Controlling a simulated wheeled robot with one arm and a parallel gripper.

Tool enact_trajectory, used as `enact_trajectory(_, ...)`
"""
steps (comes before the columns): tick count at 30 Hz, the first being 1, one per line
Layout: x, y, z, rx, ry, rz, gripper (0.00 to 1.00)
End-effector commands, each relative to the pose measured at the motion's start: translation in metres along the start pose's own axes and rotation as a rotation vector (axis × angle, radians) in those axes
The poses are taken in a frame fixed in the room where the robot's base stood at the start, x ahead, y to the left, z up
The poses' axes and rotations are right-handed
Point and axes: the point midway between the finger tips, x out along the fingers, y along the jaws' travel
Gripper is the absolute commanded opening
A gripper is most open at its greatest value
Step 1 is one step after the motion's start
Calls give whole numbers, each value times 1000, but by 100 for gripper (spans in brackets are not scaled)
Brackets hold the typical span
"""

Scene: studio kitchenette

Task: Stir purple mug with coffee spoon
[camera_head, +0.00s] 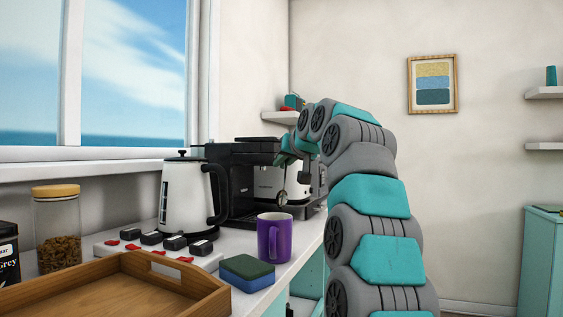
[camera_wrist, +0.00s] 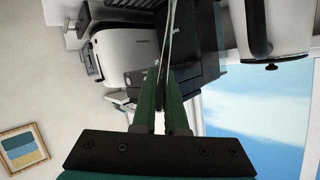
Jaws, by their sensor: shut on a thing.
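The purple mug (camera_head: 280,242) stands upright on the white counter, its handle facing the camera, in the head view. My gripper (camera_head: 284,161) is above and behind it. A thin metal spoon (camera_head: 282,198) hangs down from the gripper, its lower end a little above the mug's rim. In the wrist view, the green fingers of my gripper (camera_wrist: 160,84) are shut on the thin spoon handle (camera_wrist: 168,45). The mug does not show in the wrist view, and its inside is hidden in the head view.
A white kettle (camera_head: 180,195) and a coffee machine (camera_head: 240,180) stand behind the mug. A sponge (camera_head: 247,272) lies just left of it. A wooden tray (camera_head: 200,295), a power strip (camera_head: 110,248) and a jar (camera_head: 57,230) are further left. The counter's edge is right of the mug.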

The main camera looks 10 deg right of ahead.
Motion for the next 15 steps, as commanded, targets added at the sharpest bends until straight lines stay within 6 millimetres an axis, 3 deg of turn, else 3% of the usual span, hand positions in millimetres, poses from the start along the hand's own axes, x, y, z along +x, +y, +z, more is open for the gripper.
enact_trajectory(15,2,1,40,0,3,0,0)
